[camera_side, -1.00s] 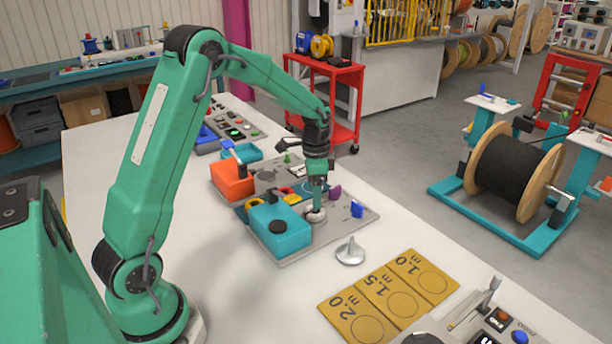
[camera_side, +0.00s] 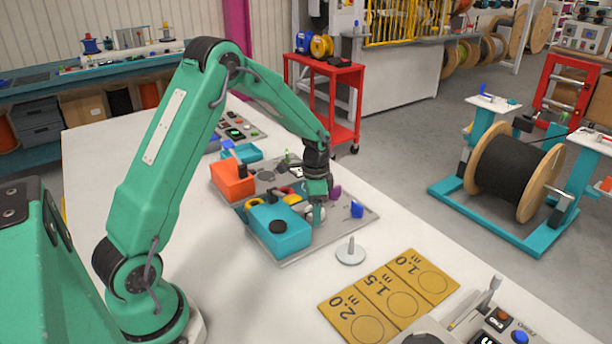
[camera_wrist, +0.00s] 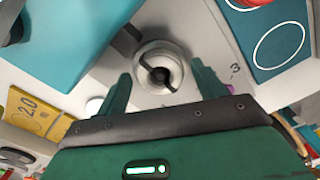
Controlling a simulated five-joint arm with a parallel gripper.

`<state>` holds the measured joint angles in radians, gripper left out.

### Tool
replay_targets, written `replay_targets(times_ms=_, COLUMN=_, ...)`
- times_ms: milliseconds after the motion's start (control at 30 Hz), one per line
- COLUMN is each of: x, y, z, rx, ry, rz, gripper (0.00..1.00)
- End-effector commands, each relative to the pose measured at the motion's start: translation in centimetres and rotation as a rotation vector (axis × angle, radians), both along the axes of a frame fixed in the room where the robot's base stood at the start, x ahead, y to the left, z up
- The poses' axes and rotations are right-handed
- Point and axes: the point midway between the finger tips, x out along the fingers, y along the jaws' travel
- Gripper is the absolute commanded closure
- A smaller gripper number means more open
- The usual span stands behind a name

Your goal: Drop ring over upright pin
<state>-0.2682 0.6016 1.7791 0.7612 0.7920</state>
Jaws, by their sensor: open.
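A pale, round, ring-like piece (camera_wrist: 143,62) with a dark centre sits on the grey board, between and just beyond my fingertips in the wrist view. In the side view it is mostly hidden behind my gripper (camera_side: 316,222). My gripper is open, and its two green fingers (camera_wrist: 162,82) stand apart on either side of the piece without visible grip. The upright pin (camera_side: 350,252) rises from a round silver base on the white table, in front of the board and to the right of my gripper. The pin appears bare.
On the grey board (camera_side: 290,262) stand a teal box (camera_side: 279,236), an orange box (camera_side: 232,181) and a small blue piece (camera_side: 357,209). White tabletop between board and mat is mostly clear.

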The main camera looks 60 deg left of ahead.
Motion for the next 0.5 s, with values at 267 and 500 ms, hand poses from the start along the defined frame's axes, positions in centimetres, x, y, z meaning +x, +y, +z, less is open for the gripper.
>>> replay_targets(times_ms=267, x=0.01, y=0.00, z=0.04, rx=0.000, ry=0.000, rz=0.000, gripper=0.71)
replay_targets(times_ms=500, x=0.08, y=0.02, z=0.85, rx=0.001, ry=-0.003, rz=0.000, gripper=0.75)
